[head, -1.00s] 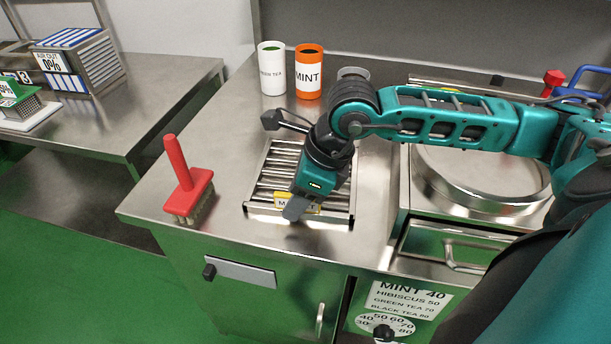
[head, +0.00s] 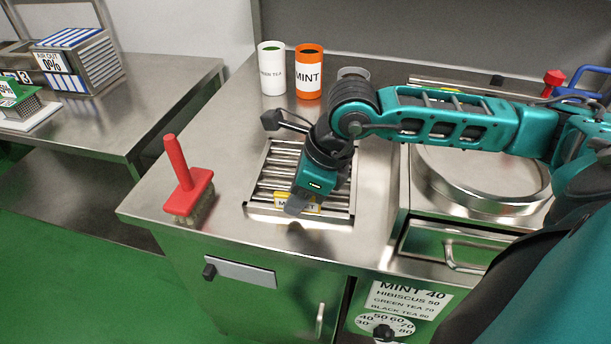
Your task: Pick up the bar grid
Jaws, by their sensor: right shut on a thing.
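The bar grid (head: 276,172) is a metal frame with several parallel bars, set in the steel counter top in the middle of the head view. A yellow-edged label (head: 283,200) sits at its front edge, partly hidden. My right gripper (head: 297,204) is at the front edge of the grid, shut on it. The wrist and forearm cover the grid's right part, and the fingertips are hard to see. My left gripper is not in view.
A red-handled brush (head: 188,184) stands left of the grid. A white green tea cup (head: 272,68) and an orange mint cup (head: 309,72) stand behind. A round steel pan (head: 480,185) is at right.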

